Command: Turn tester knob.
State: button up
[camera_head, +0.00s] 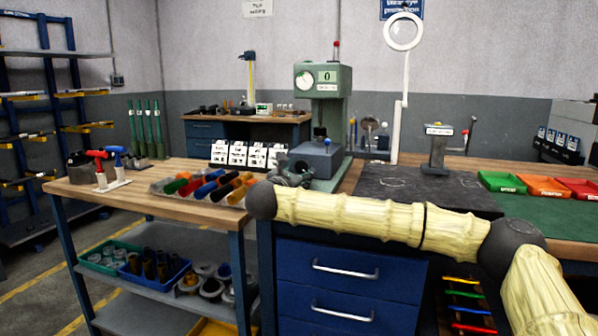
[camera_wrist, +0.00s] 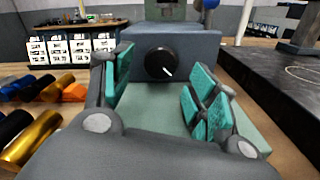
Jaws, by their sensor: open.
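The tester is a green machine (camera_head: 328,85) with a dial and a small display, standing at the back of the bench. Its grey-blue lower block (camera_head: 318,160) faces me. In the wrist view a round black knob (camera_wrist: 160,64) with a white pointer line sits on the front of this block. The pointer slants to the lower right. My gripper (camera_wrist: 157,90) is open, with teal finger pads on the left and right of the knob in the picture. The knob lies beyond the pads, and I see no contact. In the head view my gripper (camera_head: 292,175) is small and dark before the block.
A tray of coloured cylinders (camera_head: 205,188) lies left of the tester. White labelled boxes (camera_head: 245,153) stand behind it. A dark slab (camera_head: 425,190) and a small stand (camera_head: 437,150) are to the right, with coloured bins (camera_head: 545,186) beyond.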

jog(key=v, duration=0.9)
jog(key=shift+s+r, duration=0.1)
jog(key=shift+s, duration=0.1)
dwell(1.0)
